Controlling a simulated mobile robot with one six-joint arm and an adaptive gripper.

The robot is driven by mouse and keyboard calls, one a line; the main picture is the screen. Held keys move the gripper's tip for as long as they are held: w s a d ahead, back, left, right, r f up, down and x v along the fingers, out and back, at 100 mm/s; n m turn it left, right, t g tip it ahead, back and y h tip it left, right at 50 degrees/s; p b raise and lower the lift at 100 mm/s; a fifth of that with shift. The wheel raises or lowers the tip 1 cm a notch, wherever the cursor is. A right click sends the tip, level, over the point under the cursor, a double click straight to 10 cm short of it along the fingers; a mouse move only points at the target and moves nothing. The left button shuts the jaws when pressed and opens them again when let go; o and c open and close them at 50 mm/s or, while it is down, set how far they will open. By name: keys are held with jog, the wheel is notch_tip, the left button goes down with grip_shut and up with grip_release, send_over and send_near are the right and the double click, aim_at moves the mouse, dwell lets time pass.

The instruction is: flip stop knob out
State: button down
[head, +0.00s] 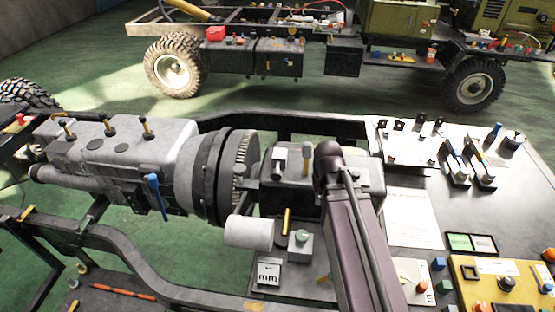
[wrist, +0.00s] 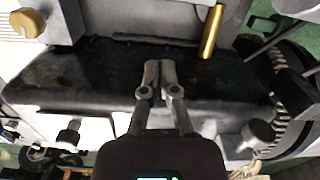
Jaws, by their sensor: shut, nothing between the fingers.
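My gripper (wrist: 159,68) is shut and empty, its two fingertips together in the middle of the wrist view. It is in front of a dark metal housing (wrist: 95,75); I cannot tell whether it touches it. A tan round knob (wrist: 28,23) on a pale block is at the upper left of the wrist view, apart from the fingers. A brass-coloured rod (wrist: 211,32) stands to the right of the fingertips. No part is clearly marked as the stop knob, so I cannot tell which one it is. My arm hides the gripper in the head view.
A grey engine block (head: 150,150) with a toothed flywheel (head: 245,152) is at the left. A white cylinder (head: 249,232) and a small block with a green button (head: 302,237) are beside my arm. A crowded workbench (head: 470,205) with levers fills the right.

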aim_at(278, 174)
jog(key=shift+m+g, duration=0.4)
jog(key=shift+g, duration=0.3)
jog(key=w+a+r+p, duration=0.1)
jog(key=w, duration=0.1)
jog(key=w+a+r+p, duration=0.1)
jog(key=w+r+p, duration=0.1)
jog(key=w, duration=0.1)
jog(key=w+a+r+p, duration=0.1)
jog(key=w+r, duration=0.1)
jog(key=w, duration=0.1)
jog(key=shift+r, duration=0.2)
jog(key=w+a+r+m+g+p, duration=0.1)
jog(key=w+a+r+g+p, duration=0.1)
jog(key=w+a+r+p, duration=0.4)
jog(key=w+a+r, duration=0.1)
jog(key=w+a, duration=0.1)
jog(key=w, duration=0.1)
jog(key=shift+w+g+y, duration=0.3)
jog(key=shift+w, duration=0.1)
jog(key=b+x, duration=0.9)
jog(key=x, duration=0.1)
jog(key=s, duration=0.4)
jog(key=shift+s+a, duration=0.1)
jog(key=shift+a, duration=0.25)
